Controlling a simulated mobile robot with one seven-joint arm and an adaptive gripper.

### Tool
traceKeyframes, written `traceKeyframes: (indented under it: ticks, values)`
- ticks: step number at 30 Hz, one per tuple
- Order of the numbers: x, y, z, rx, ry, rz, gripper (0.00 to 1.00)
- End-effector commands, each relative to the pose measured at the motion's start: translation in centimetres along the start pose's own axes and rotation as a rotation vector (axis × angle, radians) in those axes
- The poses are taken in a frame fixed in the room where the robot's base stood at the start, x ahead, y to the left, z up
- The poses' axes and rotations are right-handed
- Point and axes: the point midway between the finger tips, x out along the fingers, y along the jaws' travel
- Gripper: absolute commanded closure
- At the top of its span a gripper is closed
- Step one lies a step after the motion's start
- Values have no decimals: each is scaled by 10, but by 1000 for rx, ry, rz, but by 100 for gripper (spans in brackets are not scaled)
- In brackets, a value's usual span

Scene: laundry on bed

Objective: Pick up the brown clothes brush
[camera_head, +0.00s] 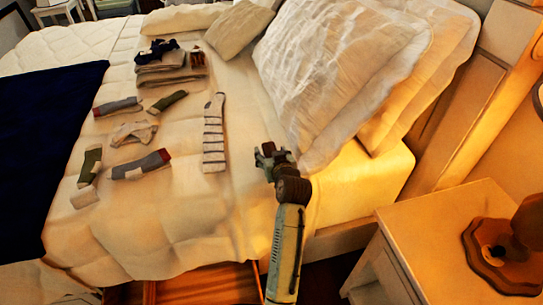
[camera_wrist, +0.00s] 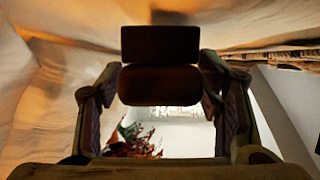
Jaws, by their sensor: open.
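A small brown item (camera_head: 197,61), which looks like the clothes brush, lies at the right side of the folded clothes stack (camera_head: 160,76) on the bed. It is too small to make out its bristles or handle. My gripper (camera_head: 270,154) is open, above the bed beside the large white pillow, to the right of and nearer than the stack. In the wrist view its two fingers stand apart at left and right. A dark block shows in the middle there; I cannot tell what it is. I cannot make out the brush in that view.
Several socks lie on the bed, including a striped one (camera_head: 214,135) left of my gripper. A navy throw (camera_head: 45,130) covers the left. Large pillows (camera_head: 335,75) rise at right. A nightstand (camera_head: 425,245) with a wooden lamp base (camera_head: 490,255) stands at lower right.

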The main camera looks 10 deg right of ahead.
Motion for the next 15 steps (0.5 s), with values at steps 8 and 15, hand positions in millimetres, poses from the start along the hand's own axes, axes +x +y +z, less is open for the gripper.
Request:
traceKeyframes:
  ticks: [8, 15]
  values:
    - [0, 0, 0, 0, 0, 0, 57]
    - [0, 0, 0, 0, 0, 0, 73]
